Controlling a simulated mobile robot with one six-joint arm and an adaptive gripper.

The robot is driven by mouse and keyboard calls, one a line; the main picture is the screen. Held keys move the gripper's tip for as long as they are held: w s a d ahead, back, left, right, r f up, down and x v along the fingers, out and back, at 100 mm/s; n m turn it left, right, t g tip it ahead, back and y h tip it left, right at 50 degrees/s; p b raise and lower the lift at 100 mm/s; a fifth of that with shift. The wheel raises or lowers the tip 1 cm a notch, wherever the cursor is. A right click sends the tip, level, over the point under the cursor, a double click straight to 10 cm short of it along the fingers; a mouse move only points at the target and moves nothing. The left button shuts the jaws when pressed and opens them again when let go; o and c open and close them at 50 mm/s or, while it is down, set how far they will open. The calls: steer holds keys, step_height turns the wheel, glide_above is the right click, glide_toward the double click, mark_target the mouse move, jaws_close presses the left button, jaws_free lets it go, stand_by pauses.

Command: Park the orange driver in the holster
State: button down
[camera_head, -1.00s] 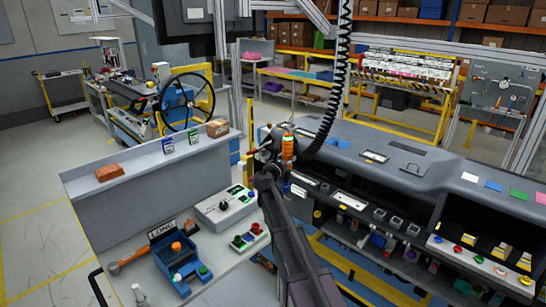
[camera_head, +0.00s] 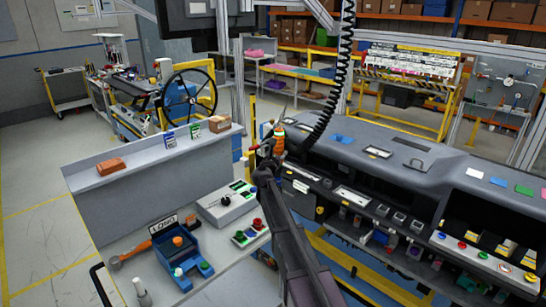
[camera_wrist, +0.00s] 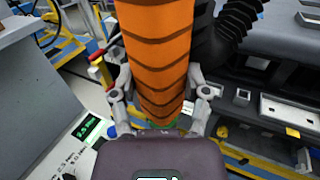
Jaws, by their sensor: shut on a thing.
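The orange driver (camera_head: 279,139) is in my gripper (camera_head: 270,162), above the gap between the left bench and the dashboard module. In the wrist view my gripper (camera_wrist: 160,118) has a finger on each side of the ribbed orange driver (camera_wrist: 158,50), shut on its lower, green-tipped end. In the head view a thin tip points up from the driver, and a black coiled hose runs up beside it. I cannot pick out the holster with certainty in either view.
The left bench holds a grey control box (camera_head: 226,203), a blue fixture (camera_head: 186,262) with coloured knobs, and a red and green button box (camera_head: 247,232). The dashboard module (camera_head: 400,170) fills the right. A yellow post with red parts (camera_wrist: 98,70) stands close left of the driver.

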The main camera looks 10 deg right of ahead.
steer(key=shift+w+a+f+n+t+y, duration=0.25)
steer(key=shift+w+a+n+y, duration=0.15)
steer(key=shift+a, duration=0.2)
steer(key=shift+w+a+f+n+t+y, duration=0.2)
steer(key=shift+w+a+n+y, duration=0.1)
steer(key=shift+a+y, duration=0.25)
steer(key=shift+f+b, duration=0.1)
steer(key=shift+b, duration=0.4)
step_height(320, 180, down, 16)
steer(key=b, duration=1.5)
steer(key=shift+r+b, duration=0.2)
steer(key=shift+b, duration=0.1)
steer(key=shift+f, duration=0.15)
stand_by(1.5)
jaws_free()
steer(key=shift+s, duration=0.1)
steer(key=v, duration=0.7)
stand_by(0.3)
